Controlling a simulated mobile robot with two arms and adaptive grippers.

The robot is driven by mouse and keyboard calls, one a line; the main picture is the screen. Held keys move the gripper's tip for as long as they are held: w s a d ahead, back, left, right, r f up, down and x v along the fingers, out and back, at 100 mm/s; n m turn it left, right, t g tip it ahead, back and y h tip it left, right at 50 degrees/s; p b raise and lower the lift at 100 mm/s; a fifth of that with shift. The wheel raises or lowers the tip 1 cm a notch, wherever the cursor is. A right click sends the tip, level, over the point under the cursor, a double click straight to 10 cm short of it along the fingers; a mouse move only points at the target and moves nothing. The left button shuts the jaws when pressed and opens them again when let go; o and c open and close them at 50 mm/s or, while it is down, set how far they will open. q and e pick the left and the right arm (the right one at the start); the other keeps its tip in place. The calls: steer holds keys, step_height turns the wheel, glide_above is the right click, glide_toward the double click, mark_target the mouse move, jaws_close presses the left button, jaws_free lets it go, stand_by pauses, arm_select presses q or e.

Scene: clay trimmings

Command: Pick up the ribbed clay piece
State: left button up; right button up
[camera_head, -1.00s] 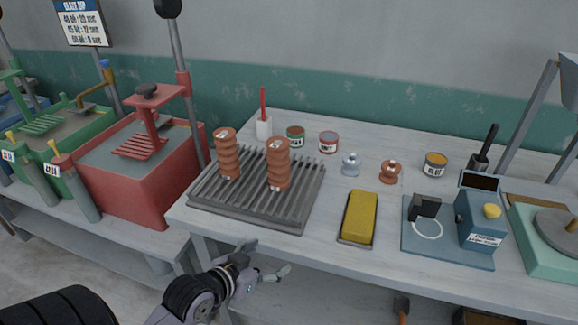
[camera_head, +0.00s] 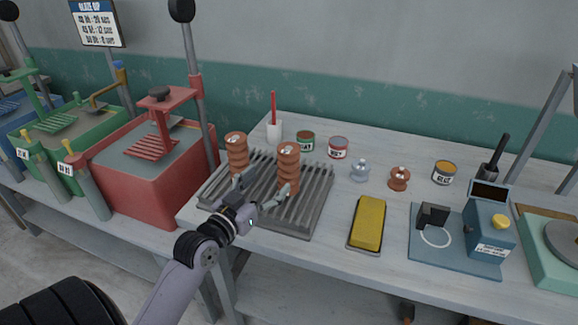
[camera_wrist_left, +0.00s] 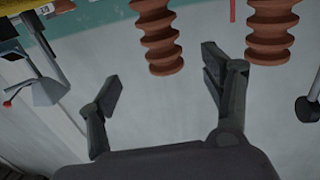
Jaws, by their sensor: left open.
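Two brown ribbed clay pieces stand upright on a grey slatted rack; one is at the left (camera_head: 236,152) and one is nearer, at the right (camera_head: 288,163). Both have a pale mark on top. In the left wrist view two ribbed pieces show at the top edge, one near the middle (camera_wrist_left: 158,38) and one at the right (camera_wrist_left: 272,32), both cut off. My left gripper (camera_head: 263,187) is open and empty over the front of the rack, just in front of the right piece. Its spread fingers also show in the wrist view (camera_wrist_left: 163,70). My right gripper is out of view.
The slatted rack (camera_head: 310,214) lies at the table's left front. A yellow sponge block (camera_head: 369,222) lies to its right, small cans and knobs behind. A red tank (camera_head: 140,190) with a tall post stands left. A blue device (camera_head: 487,228) stands right.

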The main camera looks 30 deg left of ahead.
mark_target(282, 165)
arm_select(q)
steer(key=w+p, duration=0.1)
steer(key=w, duration=0.4)
steer(key=shift+w+a, duration=0.1)
steer(key=shift+w, duration=0.1)
steer(key=w, duration=0.1)
steer(key=w+p, duration=0.1)
steer(key=w, duration=0.2)
steer(key=shift+w+a+r, duration=0.25)
steer(key=shift+w, duration=0.15)
steer(key=shift+w+f+p, duration=0.1)
steer(key=shift+w+p, duration=0.2)
steer(key=shift+w, duration=0.05)
steer(key=shift+s, duration=0.1)
steer(key=shift+c, duration=0.2)
steer(key=shift+c, duration=0.7)
jaws_close()
